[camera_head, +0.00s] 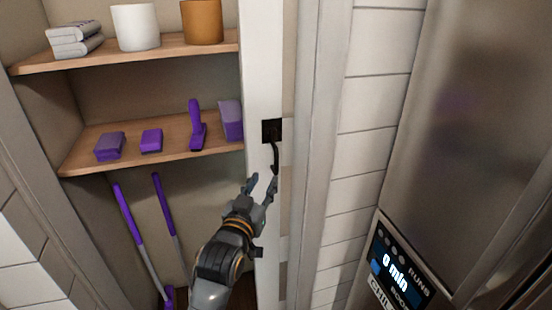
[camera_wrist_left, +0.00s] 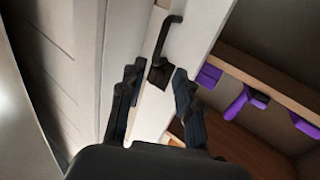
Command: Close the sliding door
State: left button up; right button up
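The white sliding door (camera_head: 264,60) shows as a narrow upright panel at the right side of the open closet. Its black handle (camera_head: 275,155) hangs from a dark square plate at mid-height. My left gripper (camera_head: 260,184) is open and empty just below the handle, in front of the door. In the left wrist view, the handle (camera_wrist_left: 163,42) lies just beyond the two spread fingers (camera_wrist_left: 156,82), roughly in line with the gap between them. I cannot tell whether a finger touches the door. My right gripper is not in view.
The closet's upper shelf (camera_head: 120,55) holds folded towels and two containers. The lower shelf (camera_head: 85,160) holds several purple cleaning items. Purple-handled tools (camera_head: 128,215) lean below. White wall panels (camera_head: 370,130) and a metal appliance (camera_head: 470,130) with a lit display stand at right.

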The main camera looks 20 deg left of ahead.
aim_at(276, 163)
pick_arm(q)
jog(key=w, duration=1)
jog(key=shift+w+d+f+p, duration=0.1)
jog(key=shift+w+f+p, duration=0.1)
jog(key=shift+w+p, duration=0.2)
grip_shut()
